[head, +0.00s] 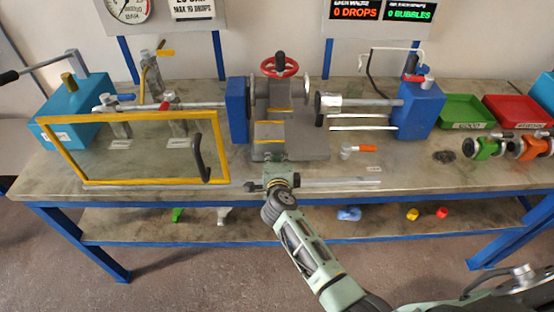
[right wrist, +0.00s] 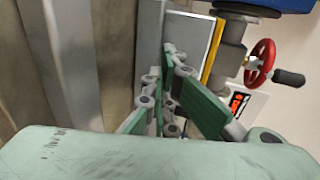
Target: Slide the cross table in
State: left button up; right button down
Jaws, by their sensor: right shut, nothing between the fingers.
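The cross table is a grey block with yellow edges (head: 269,131) at the middle of the bench, on a wide grey base plate (head: 315,145). A valve with a red handwheel (head: 280,67) stands just behind it. My right gripper (head: 276,165) is shut and empty at the front face of the block; whether it touches is hard to tell. In the right wrist view its green fingers (right wrist: 172,95) lie close to a grey face with a yellow edge (right wrist: 214,50), and the red handwheel (right wrist: 262,62) shows beyond. My left gripper is not in view.
A yellow-framed guard (head: 218,140) with a black handle stands to the left of the block. Blue end units (head: 236,108) (head: 418,108) flank the middle. Metal rods (head: 362,128) lie to the right. Green (head: 466,108) and red trays stand at the right.

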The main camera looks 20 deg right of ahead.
jog(key=w, duration=0.2)
jog(key=w+d, duration=0.1)
jog(key=w, duration=0.2)
jog(key=w+d, duration=0.1)
jog(key=w, duration=0.2)
jog(key=shift+d, duration=0.15)
jog(key=shift+w+d, duration=0.1)
jog(key=shift+w, duration=0.25)
jog(key=shift+r+b, duration=0.15)
jog(key=shift+b, duration=0.15)
jog(key=shift+r, duration=0.15)
